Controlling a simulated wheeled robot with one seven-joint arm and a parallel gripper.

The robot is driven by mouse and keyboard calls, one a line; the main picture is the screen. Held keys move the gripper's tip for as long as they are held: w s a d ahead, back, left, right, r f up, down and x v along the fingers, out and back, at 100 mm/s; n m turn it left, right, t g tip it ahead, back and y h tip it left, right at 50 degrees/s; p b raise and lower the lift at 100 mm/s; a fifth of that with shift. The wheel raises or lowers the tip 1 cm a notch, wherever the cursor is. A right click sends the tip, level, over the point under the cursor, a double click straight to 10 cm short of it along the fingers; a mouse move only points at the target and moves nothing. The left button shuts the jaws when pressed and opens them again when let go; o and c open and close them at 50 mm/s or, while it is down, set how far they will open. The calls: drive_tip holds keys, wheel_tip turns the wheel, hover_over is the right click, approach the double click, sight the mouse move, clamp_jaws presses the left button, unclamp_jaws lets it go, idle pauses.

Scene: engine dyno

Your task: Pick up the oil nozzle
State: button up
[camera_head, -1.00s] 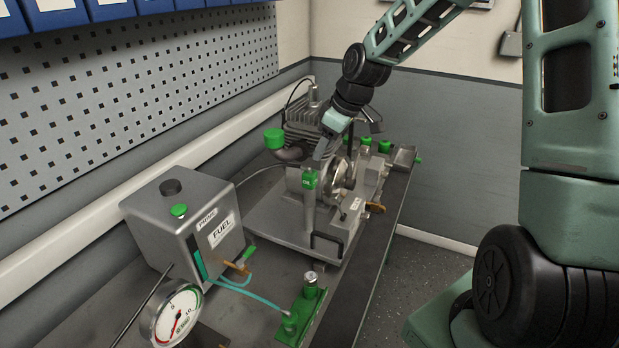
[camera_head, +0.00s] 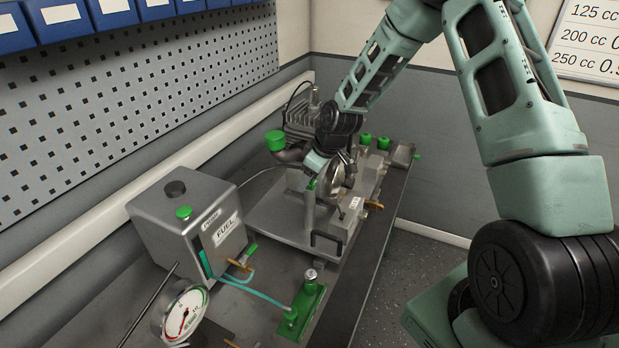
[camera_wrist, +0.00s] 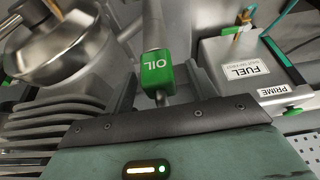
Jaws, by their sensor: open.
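The oil nozzle (camera_wrist: 157,70) has a green head marked OIL and shows in the middle of the wrist view. In the head view, a bit of its green head (camera_head: 311,184) shows just under my gripper (camera_head: 316,170), with a grey stem below; the rest of the head is covered. In the wrist view, my gripper's dark fingers (camera_wrist: 160,88) stand apart, one on each side of the green head. My gripper is open. I cannot tell whether either finger touches the nozzle.
The engine (camera_head: 305,125) with fins and a green cap stands behind. The metal fuel box (camera_head: 187,225), a dial gauge (camera_head: 184,312) and a green block (camera_head: 302,312) with a hose stand toward the front. A perforated board (camera_head: 140,95) lines the left wall.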

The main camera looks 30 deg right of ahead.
drive_tip(key=c, duration=1.2)
drive_tip(key=shift+o, duration=0.2)
wheel_tip(320, 180, up, 10)
drive_tip(key=b, duration=0.3)
drive_tip(key=shift+s+r, duration=0.1)
